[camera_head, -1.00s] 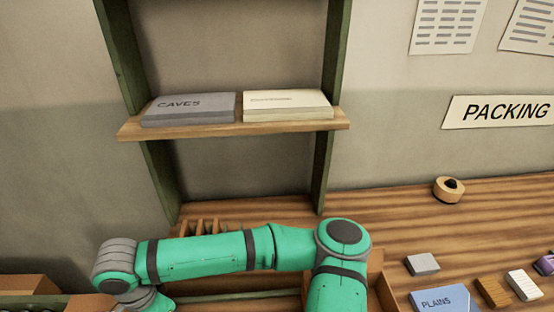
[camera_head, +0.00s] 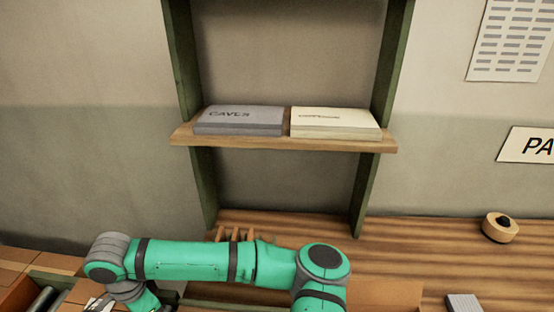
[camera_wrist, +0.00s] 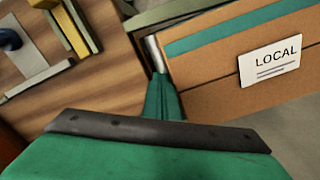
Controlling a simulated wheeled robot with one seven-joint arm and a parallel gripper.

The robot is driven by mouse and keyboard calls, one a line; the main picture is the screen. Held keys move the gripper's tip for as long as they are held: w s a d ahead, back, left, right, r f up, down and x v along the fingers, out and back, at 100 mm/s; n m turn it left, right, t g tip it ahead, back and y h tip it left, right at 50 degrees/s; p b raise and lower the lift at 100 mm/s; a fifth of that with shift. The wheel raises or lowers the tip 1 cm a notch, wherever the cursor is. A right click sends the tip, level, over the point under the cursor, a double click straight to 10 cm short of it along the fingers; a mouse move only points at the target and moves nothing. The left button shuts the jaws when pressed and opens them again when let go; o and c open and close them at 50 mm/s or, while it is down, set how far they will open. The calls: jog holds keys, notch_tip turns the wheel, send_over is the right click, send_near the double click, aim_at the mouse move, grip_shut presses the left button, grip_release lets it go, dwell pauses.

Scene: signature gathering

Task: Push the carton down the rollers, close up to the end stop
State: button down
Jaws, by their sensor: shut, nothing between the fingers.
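In the wrist view a brown carton (camera_wrist: 215,85) with a teal band and a white LOCAL label (camera_wrist: 269,62) fills the right side, tilted in the picture. My gripper (camera_wrist: 160,78) is shut and empty, its green fingers beside the carton's left end. I cannot tell whether they touch it. A pale metal roller (camera_wrist: 153,50) shows just past the fingertips. My gripper is outside the head view, below my green arm. I cannot make out the end stop.
A wooden shelf (camera_head: 280,144) holds a grey CAVES box (camera_head: 240,122) and a cream box (camera_head: 335,124). A tape roll (camera_head: 500,228) and a grey block (camera_head: 463,303) are on the bench at right. Yellow and grey strips (camera_wrist: 70,30) lie on wood in the wrist view.

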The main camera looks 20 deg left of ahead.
aim_at(69, 302)
jog(key=shift+s+a, duration=0.2)
jog(key=shift+a, duration=0.75)
jog(key=shift+s+a, duration=0.2)
jog(key=shift+a, duration=0.85)
jog(key=shift+s+a, duration=0.7)
jog(key=shift+a, duration=2.15)
jog(key=shift+s+a, duration=0.65)
jog(key=shift+a, duration=2.2)
jog(key=shift+s+a, duration=0.7)
jog(key=shift+a, duration=2.15)
jog(key=shift+w+d, duration=0.15)
jog(key=shift+d, duration=0.5)
jog(key=shift+w+d, duration=0.15)
jog(key=shift+d, duration=0.5)
jog(key=shift+r, duration=6)
jog(key=shift+s, duration=0.1)
